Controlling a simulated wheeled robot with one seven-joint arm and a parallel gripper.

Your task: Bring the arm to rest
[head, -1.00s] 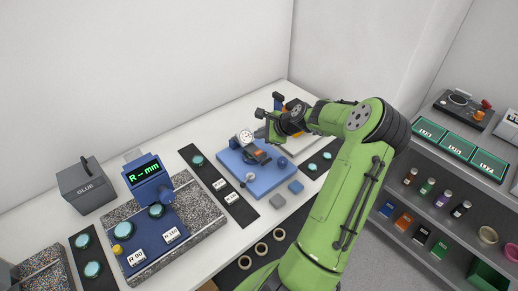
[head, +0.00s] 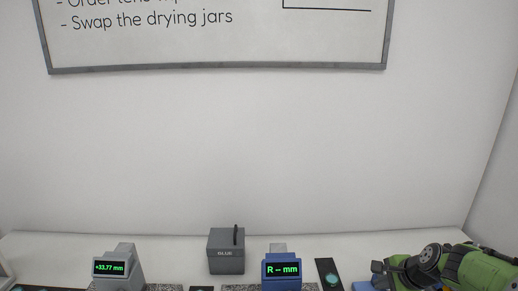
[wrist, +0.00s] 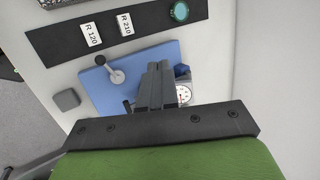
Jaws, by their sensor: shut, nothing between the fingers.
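My gripper shows in the wrist view (wrist: 155,85), its two dark fingers together with nothing between them. It is over the blue base plate (wrist: 105,90), which carries a small lever with a round knob (wrist: 116,76) and a dial gauge (wrist: 183,95) partly hidden behind the fingers. I cannot tell how high the fingers are above the plate. In the head view my green arm (head: 440,268) shows only at the lower right, and the gripper end is not clear there.
A black strip with labels R 120 (wrist: 92,35) and R 210, and a teal disc (wrist: 180,11), lies beside the plate. A grey block (wrist: 66,100) sits near it. The grey GLUE box (head: 226,252) and two readouts (head: 281,269) (head: 110,267) stand along the wall.

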